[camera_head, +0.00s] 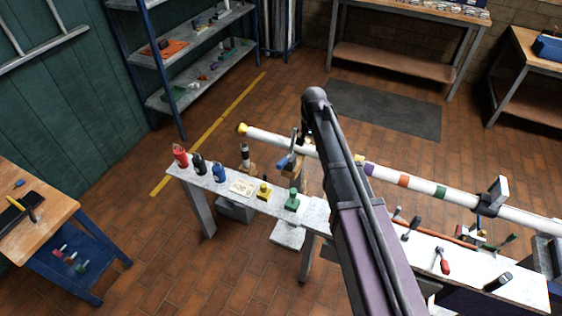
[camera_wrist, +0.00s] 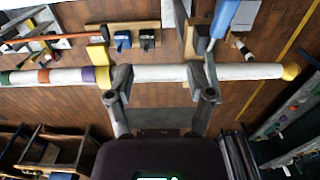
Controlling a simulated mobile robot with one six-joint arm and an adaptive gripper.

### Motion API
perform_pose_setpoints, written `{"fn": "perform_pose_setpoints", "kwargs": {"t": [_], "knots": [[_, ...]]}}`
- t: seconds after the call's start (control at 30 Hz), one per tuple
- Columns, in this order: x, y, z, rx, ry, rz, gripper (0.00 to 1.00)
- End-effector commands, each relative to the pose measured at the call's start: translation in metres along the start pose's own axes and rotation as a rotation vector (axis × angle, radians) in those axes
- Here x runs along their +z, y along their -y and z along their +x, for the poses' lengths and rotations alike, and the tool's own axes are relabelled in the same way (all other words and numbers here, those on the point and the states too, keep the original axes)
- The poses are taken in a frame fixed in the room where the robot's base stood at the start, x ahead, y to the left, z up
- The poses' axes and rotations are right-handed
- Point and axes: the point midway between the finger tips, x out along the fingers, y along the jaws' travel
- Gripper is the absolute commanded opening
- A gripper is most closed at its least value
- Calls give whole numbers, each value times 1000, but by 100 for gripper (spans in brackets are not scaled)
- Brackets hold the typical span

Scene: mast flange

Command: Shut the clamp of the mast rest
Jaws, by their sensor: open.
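The white mast (camera_head: 330,152) with coloured bands and a yellow end cap lies lengthwise across the head view; it also crosses the wrist view (camera_wrist: 255,72). The mast rest (camera_head: 291,168) stands under it near the capped end. Its clamp has a blue handle (camera_head: 285,161), which hangs on the bench side of the mast; the handle also shows in the wrist view (camera_wrist: 225,18), with a grey arm reaching to the mast. My gripper (camera_wrist: 162,82) is open, its fingers apart at the mast, the right one beside the clamp arm. My arm hides most of it in the head view.
A narrow bench (camera_head: 225,185) with bottles and small blocks runs beside the mast. A white table (camera_head: 470,275) with tools stands lower right. A second mast support (camera_head: 490,200) is at right. Shelves (camera_head: 190,65) stand upper left. The floor beyond the mast has a dark mat (camera_head: 385,108).

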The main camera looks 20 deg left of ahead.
Motion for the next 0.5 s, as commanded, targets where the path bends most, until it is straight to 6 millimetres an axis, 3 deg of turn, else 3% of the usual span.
{"fn": "perform_pose_setpoints", "kwargs": {"t": [0.03,0.2,0.33,0.5], "knots": [[-5,26,-2,0,0,-3,69],[-3,77,-4,0,0,7,69],[-1,97,-4,0,0,12,69],[1,104,-4,0,0,15,69]]}}
